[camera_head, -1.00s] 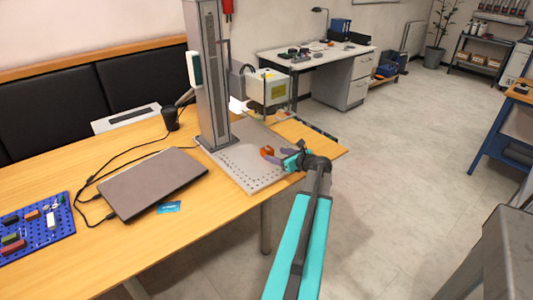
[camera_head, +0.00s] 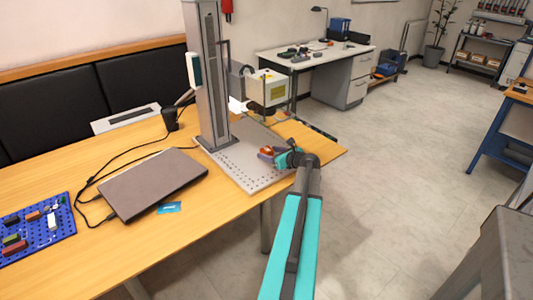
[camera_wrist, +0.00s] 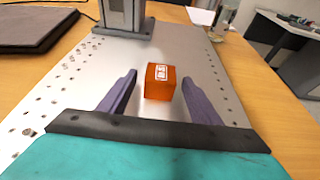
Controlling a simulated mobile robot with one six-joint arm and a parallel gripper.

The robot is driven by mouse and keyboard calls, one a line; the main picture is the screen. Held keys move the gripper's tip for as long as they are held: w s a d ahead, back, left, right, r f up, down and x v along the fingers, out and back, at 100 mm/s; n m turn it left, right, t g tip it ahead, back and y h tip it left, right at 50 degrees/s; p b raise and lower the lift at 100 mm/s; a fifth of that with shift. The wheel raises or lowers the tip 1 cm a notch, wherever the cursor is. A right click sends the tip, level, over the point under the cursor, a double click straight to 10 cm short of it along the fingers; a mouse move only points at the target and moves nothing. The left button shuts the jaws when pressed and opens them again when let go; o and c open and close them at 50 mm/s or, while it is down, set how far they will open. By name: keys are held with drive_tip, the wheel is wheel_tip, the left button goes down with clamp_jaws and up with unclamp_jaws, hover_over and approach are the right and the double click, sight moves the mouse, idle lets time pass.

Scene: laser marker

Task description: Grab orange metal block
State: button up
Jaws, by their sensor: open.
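The orange metal block (camera_wrist: 160,83) stands on the grey perforated plate (camera_wrist: 72,84) of the laser marker, with a white marking on one face. In the wrist view it sits between the tips of my gripper (camera_wrist: 160,90), whose two purple fingers are open, with a gap on each side of it. In the head view the block (camera_head: 266,151) shows beside my gripper (camera_head: 270,153) and is partly covered by it.
The marker's grey column (camera_head: 211,80) rises behind the plate, with the laser head (camera_head: 268,88) to its right. A closed laptop (camera_head: 153,183) and a blue pegboard (camera_head: 60,237) with several small blocks lie to the left.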

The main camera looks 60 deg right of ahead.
sight(267, 149)
drive_tip(key=shift+x, duration=1.2)
drive_tip(key=c, duration=1.3)
drive_tip(key=shift+r, duration=0.1)
drive_tip(key=shift+r, duration=0.8)
wheel_tip(267, 149, up, 2)
drive_tip(key=s+a, duration=0.2)
drive_tip(key=s, duration=0.2)
drive_tip(key=s+a+b, duration=0.1)
drive_tip(key=s+a, duration=0.2)
drive_tip(key=s, duration=0.2)
drive_tip(key=s+a+r+b, duration=0.1)
drive_tip(key=s+a, duration=0.1)
drive_tip(key=s, duration=0.3)
drive_tip(key=shift+a+r, duration=0.1)
drive_tip(key=shift+a, duration=0.25)
